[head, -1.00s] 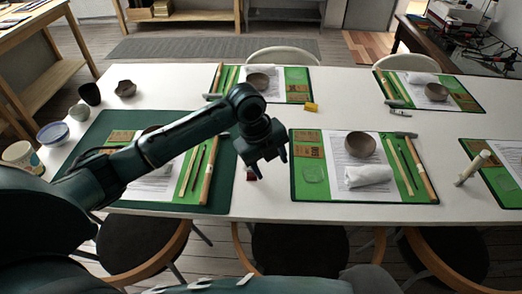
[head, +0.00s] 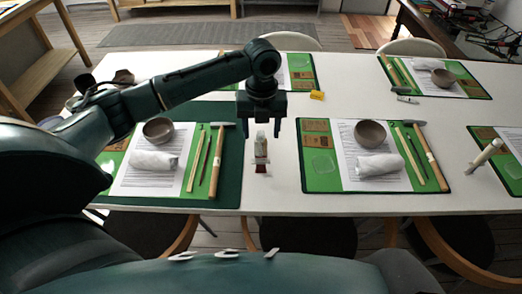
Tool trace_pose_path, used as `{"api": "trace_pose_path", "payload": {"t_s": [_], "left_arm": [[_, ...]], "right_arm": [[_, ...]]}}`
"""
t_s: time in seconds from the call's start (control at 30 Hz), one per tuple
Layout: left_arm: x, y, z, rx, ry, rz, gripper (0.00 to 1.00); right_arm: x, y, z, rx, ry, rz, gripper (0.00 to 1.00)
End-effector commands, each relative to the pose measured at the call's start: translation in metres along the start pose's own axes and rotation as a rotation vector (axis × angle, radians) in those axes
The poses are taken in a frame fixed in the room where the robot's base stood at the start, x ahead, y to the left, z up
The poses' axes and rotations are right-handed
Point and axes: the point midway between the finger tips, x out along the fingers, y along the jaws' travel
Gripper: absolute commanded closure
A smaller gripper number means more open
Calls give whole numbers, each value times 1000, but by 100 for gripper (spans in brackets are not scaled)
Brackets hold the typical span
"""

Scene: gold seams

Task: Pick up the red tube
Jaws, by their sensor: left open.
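A small tube-like thing, pale with a dark red end (head: 261,166), lies on the white table between two green mats in the head view. I take it for the red tube. My left gripper (head: 262,124) points down with its two fingers apart, just beyond the tube's far end. The gripper is open and holds nothing that I can see. My right gripper is not in view.
A green mat with a bowl (head: 158,131), a rolled white cloth (head: 153,161) and wooden tools lies to the left. A similar mat with a bowl (head: 371,133) and a hammer (head: 426,155) lies to the right. A yellow block (head: 317,95) sits further back. The table strip around the tube is clear.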

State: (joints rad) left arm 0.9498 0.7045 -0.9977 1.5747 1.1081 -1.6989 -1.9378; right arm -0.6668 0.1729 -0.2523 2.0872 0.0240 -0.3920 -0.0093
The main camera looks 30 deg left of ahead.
Motion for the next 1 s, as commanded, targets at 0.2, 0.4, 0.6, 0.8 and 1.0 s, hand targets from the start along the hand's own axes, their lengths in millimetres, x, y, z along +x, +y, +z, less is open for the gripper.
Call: {"api": "trace_pose_path", "payload": {"t_s": [0.2,0.4,0.6,0.8,1.0], "left_arm": [[20,1,-2,1,3,1,44],[49,2,-3,0,1,0,44],[56,2,-3,1,-1,-1,44],[56,2,-3,1,-1,-1,50],[55,2,-3,1,-2,-1,66]], "right_arm": [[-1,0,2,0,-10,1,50],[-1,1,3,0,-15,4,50],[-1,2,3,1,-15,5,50],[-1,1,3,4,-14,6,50],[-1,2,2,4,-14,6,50]]}}
